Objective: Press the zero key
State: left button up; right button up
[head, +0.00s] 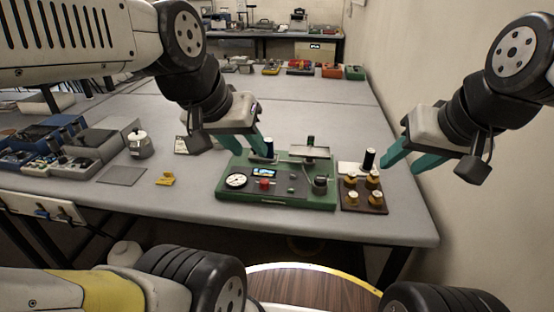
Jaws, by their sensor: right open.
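A green instrument box (227,194) stands near the table's front edge, with a white round gauge (236,181), a small lit display (264,173), a red button (264,184) and small dark controls (291,190) on top. The control labels are too small to read, so I cannot tell which is the zero key. My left gripper (252,151) is over the box's back left part, fingers apart, beside a dark blue cylinder (268,147). I cannot tell whether it touches the cylinder. My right gripper (398,169) is open and empty, right of a dark cylinder (369,159).
A brown block with brass-coloured pieces (364,197) stands right of the box. A yellow piece (165,179), a grey plate (121,175) and a metal pot (140,145) are to the left. A wall (415,80) rises at the right. The table behind is largely clear.

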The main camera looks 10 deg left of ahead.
dwell(0.4)
pick_arm(q)
grip_shut()
dwell(1.5)
jog(key=shift+w+a, duration=0.1)
